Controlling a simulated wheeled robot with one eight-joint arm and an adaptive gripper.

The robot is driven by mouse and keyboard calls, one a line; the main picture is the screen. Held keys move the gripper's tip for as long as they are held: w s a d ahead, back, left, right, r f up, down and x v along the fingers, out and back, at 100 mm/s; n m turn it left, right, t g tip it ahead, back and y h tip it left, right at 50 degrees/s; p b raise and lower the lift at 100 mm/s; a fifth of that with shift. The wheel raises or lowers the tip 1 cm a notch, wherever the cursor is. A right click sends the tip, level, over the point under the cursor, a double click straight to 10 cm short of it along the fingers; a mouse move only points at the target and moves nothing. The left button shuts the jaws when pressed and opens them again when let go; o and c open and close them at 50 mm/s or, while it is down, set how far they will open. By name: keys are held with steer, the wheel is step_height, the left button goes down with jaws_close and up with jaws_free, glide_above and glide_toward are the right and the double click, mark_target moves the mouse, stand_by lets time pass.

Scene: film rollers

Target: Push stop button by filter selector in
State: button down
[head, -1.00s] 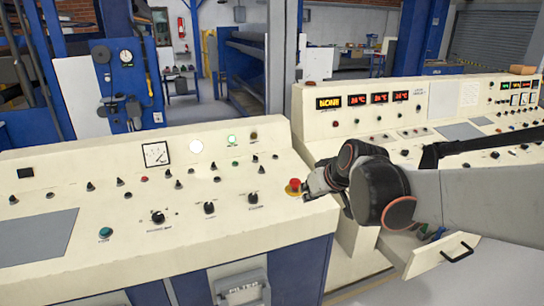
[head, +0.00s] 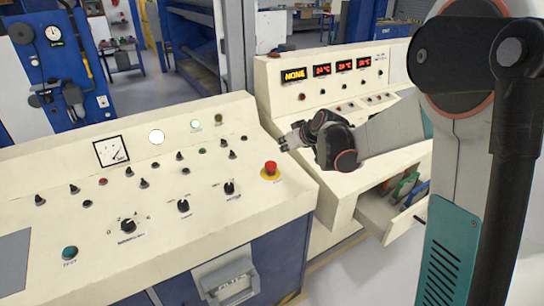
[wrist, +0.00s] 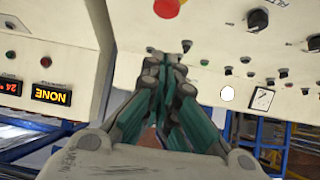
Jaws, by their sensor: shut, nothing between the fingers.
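The stop button is a red mushroom button (head: 270,168) on a yellow base at the right end of the near cream console. Part of it also shows at the top edge of the wrist view (wrist: 167,7). The black filter selector knob (head: 229,188) is left of it and slightly nearer. In the wrist view that knob (wrist: 258,19) has a partly cut-off label. My gripper (head: 283,142) is shut and empty, beyond and slightly right of the button, apart from it in the picture. Its closed fingertips (wrist: 168,55) are below the button in the wrist view. I cannot tell how far in the button sits.
The near console (head: 60,245) carries several knobs, lamps and a round green button (head: 70,252). A second console (head: 275,95) with lit displays stands behind on the right. Its open drawer (head: 380,222) juts out below my arm. A grey handle (head: 228,278) sticks out in front.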

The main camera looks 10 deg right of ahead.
steer(key=b, duration=0.4)
glide_above(269, 163)
steer(key=s, duration=0.2)
steer(key=f, duration=0.7)
steer(key=shift+d, duration=0.4)
step_height(269, 163, down, 2)
steer(key=shift+f, duration=0.15)
steer(key=shift+w+f+b, duration=0.1)
steer(key=shift+f+b, duration=0.3)
steer(key=shift+f, duration=0.1)
steer(key=shift+f, duration=0.1)
step_height(269, 163, down, 2)
steer(key=shift+b, duration=0.6)
steer(key=shift+a, duration=0.1)
